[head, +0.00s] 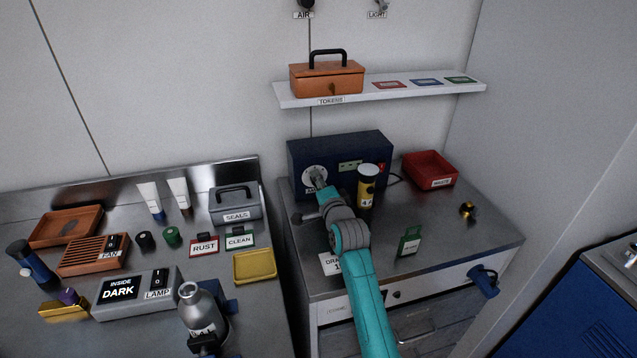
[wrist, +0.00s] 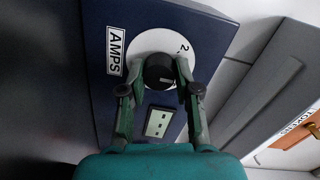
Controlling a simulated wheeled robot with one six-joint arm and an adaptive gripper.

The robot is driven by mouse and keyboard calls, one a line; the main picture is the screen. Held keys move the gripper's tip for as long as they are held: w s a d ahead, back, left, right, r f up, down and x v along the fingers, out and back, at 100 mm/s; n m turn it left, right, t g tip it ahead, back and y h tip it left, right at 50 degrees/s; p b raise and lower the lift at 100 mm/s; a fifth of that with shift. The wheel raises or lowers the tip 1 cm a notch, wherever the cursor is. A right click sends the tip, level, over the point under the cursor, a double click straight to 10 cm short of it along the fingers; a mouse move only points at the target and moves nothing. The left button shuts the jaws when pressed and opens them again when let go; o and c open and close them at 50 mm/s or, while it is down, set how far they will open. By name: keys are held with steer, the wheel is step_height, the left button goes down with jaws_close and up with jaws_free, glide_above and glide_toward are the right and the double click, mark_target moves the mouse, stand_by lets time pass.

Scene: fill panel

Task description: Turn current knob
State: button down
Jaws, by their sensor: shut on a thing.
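The current knob (wrist: 160,71) is a black round knob on a white dial on a dark blue box, with the label AMPS (wrist: 116,51) beside it in the wrist view. The dial's number 2 shows near its edge. The dark blue box (head: 350,150) stands against the wall in the head view. Its white dial (head: 309,176) is at the left of its front face, partly hidden by my gripper. My gripper (wrist: 158,84) is shut on the knob, one finger on each side of it.
A red bin (head: 430,168) and a green tag (head: 410,241) sit further right on the metal top. A shelf (head: 430,92) with an orange toolbox (head: 327,79) is above the blue box.

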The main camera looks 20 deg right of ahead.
steer(key=c, duration=0.8)
jaws_free()
steer(key=s, duration=1.2)
steer(key=shift+d+r, duration=0.25)
steer(key=shift+s, duration=0.1)
